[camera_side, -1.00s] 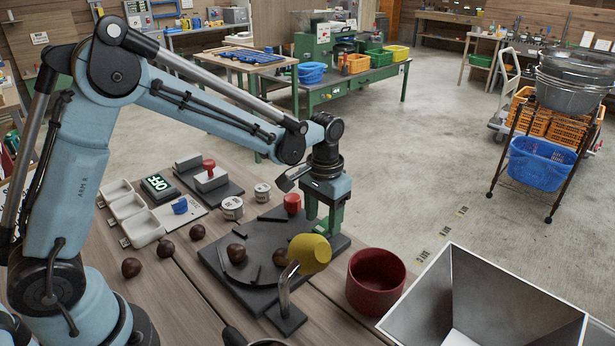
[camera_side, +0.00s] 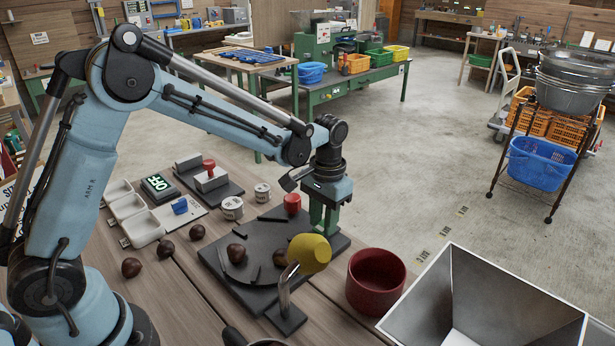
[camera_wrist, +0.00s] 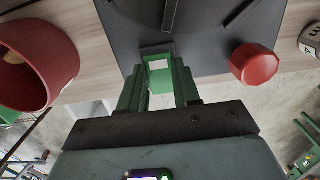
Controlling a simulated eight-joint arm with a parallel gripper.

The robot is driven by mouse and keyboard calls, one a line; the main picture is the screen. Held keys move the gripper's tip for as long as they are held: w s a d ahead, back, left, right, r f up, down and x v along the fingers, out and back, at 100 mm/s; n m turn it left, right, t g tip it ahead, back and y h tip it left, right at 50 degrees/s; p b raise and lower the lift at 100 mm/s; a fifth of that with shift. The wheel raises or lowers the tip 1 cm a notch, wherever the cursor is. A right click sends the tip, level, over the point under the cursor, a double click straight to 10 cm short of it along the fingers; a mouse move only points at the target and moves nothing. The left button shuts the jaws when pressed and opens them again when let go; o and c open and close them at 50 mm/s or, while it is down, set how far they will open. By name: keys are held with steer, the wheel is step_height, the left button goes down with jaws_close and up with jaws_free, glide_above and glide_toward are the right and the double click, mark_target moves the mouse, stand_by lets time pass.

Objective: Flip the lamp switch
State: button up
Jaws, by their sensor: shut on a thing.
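My gripper (camera_side: 324,226) points down at the far right edge of the dark board (camera_side: 262,222). In the wrist view its green fingers (camera_wrist: 160,88) are shut on a small green block (camera_wrist: 160,82) with a pale patch, beside a dark piece at the board's edge. In the side view the fingers hide this block. A yellow lamp-like head (camera_side: 309,253) sits on a bent metal stem in front of the gripper. A dark panel (camera_side: 158,185) reads OFF at the left, with a blue knob (camera_side: 180,206) near it. I cannot tell which part is the lamp switch.
A red round-topped piece (camera_side: 292,203) stands just left of my gripper. A dark red bowl (camera_side: 376,281) is right of the lamp head, and a metal hopper (camera_side: 480,300) beyond it.

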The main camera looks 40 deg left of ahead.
steer(key=shift+w+g, duration=0.25)
steer(key=shift+g, duration=0.65)
steer(key=shift+w+g, duration=0.2)
steer(key=shift+g, duration=0.7)
steer(key=o, duration=1.1)
steer(key=shift+c, duration=0.2)
steer(key=v, duration=1.2)
steer(key=shift+r, duration=0.1)
